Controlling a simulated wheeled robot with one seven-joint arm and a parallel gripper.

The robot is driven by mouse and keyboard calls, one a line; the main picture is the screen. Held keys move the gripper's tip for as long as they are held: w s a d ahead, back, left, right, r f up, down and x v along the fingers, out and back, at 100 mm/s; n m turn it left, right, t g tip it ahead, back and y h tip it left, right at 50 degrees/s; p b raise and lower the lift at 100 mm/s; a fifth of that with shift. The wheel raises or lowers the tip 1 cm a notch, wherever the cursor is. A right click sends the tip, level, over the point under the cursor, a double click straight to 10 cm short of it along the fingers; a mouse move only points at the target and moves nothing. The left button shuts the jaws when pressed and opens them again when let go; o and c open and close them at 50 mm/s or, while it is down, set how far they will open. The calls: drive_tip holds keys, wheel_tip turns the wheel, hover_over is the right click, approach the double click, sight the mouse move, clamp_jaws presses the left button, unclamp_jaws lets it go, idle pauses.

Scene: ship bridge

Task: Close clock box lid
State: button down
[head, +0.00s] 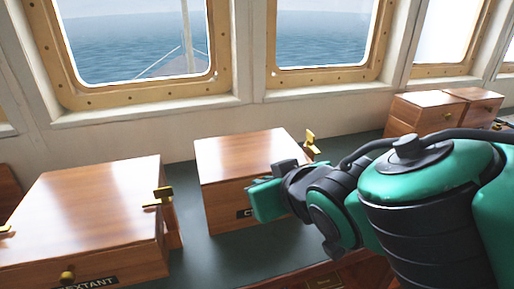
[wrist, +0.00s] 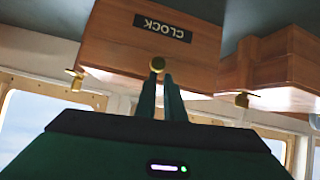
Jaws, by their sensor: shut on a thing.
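The wooden clock box (head: 222,205) stands on the green counter in the middle of the head view, its label partly hidden by my gripper. Its lid (head: 245,152) lies flat over the body; I cannot tell whether a small gap is left. In the wrist view the picture is upside down and the CLOCK label (wrist: 162,28) shows on the box front. A brass knob (wrist: 157,64) sits at the front, at the tips of my gripper (wrist: 160,78). The fingers are close together and shut on the knob. In the head view my gripper (head: 262,186) is at the box's front right.
A larger sextant box (head: 90,205) stands to the left, with a gap of counter between. Smaller wooden boxes (head: 425,108) stand at the back right. The windowed wall is behind. Bare green counter (head: 240,250) shows in front of the clock box.

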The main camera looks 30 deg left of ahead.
drive_tip(key=shift+w+d+r, duration=0.2)
drive_tip(key=shift+w+r, duration=0.05)
drive_tip(key=shift+r, duration=0.25)
drive_tip(key=s+d+f, duration=0.2)
drive_tip(key=s+d, duration=0.5)
drive_tip(key=w+d+f+m+t+h, duration=0.1)
drive_tip(key=w+d+m+h, duration=0.2)
drive_tip(key=w+d, duration=0.4)
drive_tip(key=w+d+f+m+h, duration=0.2)
drive_tip(key=w+d, duration=0.4)
drive_tip(key=d, duration=0.2)
drive_tip(key=w+d+f+m+g+h, duration=0.2)
drive_tip(key=d+m+h, duration=0.2)
drive_tip(key=d, duration=1.2)
drive_tip(key=s+d+f+m+g+h, duration=0.1)
drive_tip(key=s+d+m+g, duration=0.15)
drive_tip(key=d, duration=0.45)
drive_tip(key=s+d+f+m+g, duration=0.1)
drive_tip(key=s+d+f+m, duration=0.15)
drive_tip(key=d, duration=0.55)
drive_tip(key=s+d+m+g+y, duration=0.1)
drive_tip(key=s+d+m+g, duration=0.2)
drive_tip(key=s+d, duration=0.3)
drive_tip(key=s, duration=0.5)
drive_tip(key=shift+d+f+y, duration=0.25)
drive_tip(key=shift+d+y, duration=0.05)
drive_tip(key=shift+y, duration=0.1)
